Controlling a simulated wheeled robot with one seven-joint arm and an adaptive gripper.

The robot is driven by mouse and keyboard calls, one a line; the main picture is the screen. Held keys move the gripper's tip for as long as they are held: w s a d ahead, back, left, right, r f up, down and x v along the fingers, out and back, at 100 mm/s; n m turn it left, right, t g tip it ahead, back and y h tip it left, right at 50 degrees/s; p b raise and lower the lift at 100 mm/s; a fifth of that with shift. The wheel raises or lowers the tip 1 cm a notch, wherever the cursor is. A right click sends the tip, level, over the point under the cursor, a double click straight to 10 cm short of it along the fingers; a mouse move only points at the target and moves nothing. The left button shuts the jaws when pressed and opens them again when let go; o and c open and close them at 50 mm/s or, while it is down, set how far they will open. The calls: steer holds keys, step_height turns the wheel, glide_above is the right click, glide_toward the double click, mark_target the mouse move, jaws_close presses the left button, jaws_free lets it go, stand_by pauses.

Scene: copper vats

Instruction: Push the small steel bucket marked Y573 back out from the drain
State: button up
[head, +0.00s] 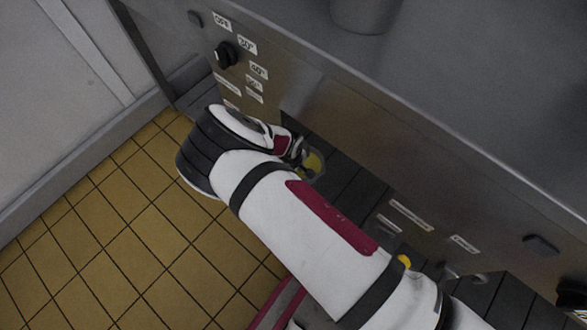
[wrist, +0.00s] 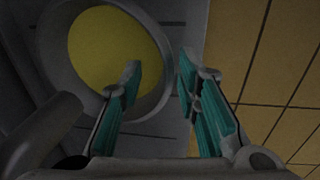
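A round grey vessel (wrist: 54,58), seen from above with a yellow inside, fills the upper left of the wrist view. It looks like the small steel bucket; no Y573 mark can be read. In the head view it shows as a small rim with yellow (head: 314,163), partly hidden by my gripper (head: 299,155). My gripper (wrist: 158,66) has its two teal fingers apart. The left finger overlaps the vessel's opening, and the right finger shows by its right rim. Contact cannot be told. The drain cannot be made out clearly.
A steel vat front (head: 330,120) with labels and a black knob (head: 226,54) stands above the vessel. Dark grey floor (head: 345,182) runs under it. Yellow tiles (head: 110,220) lie open to the left, bounded by a grey kerb (head: 60,175).

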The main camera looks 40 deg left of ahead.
steer(key=f+b, duration=0.1)
steer(key=f, duration=0.1)
steer(key=f+b, duration=0.1)
steer(key=f, duration=0.2)
steer(key=w+f+b, duration=0.1)
steer(key=f, duration=0.2)
jaws_close()
